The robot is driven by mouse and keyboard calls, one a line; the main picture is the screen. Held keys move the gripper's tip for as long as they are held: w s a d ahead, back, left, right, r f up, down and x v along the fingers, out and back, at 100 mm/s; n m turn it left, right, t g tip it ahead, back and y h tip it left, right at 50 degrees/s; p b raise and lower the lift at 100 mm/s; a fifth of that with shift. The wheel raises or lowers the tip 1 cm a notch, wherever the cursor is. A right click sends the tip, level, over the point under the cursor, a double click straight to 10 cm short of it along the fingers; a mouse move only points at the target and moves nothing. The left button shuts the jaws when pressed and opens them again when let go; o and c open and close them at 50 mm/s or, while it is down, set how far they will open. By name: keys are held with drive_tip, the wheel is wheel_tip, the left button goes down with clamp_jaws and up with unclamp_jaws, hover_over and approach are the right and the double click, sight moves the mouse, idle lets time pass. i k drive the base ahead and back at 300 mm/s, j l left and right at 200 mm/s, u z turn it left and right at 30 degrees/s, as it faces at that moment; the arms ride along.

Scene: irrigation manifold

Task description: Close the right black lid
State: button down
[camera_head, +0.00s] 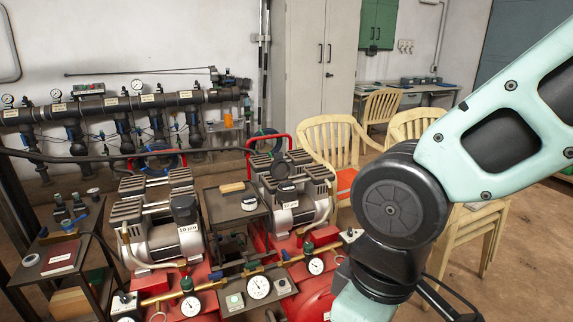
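Two silver compressors stand side by side on red tanks in the head view. On the right compressor (290,200), a round black lid (281,168) appears tilted up above a dark cylindrical housing (287,190); its exact angle is too small to tell. The left compressor (165,230) carries a black cylindrical part (184,206) that looks covered. My arm crosses the right side of the view, and my gripper is out of frame, so its distance from the lid cannot be seen.
A dark tray table (238,205) with a wood-handled tool stands between the compressors. Brass pipework with gauges (259,288) runs in front. A red handle (268,138) rises behind the right compressor. Cream chairs (333,145) stand behind and right. A side shelf (60,255) is at left.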

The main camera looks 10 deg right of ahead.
sight(281, 170)
drive_tip(key=k+u, duration=0.2)
drive_tip(key=u, duration=0.2)
drive_tip(key=k+j+u, duration=0.1)
drive_tip(key=u, duration=0.3)
drive_tip(key=k+j+u, duration=0.2)
drive_tip(key=u, duration=0.15)
drive_tip(key=l+u, duration=0.45)
drive_tip(key=l, duration=3.4)
drive_tip(key=i+l, duration=0.1)
drive_tip(key=l, duration=1.15)
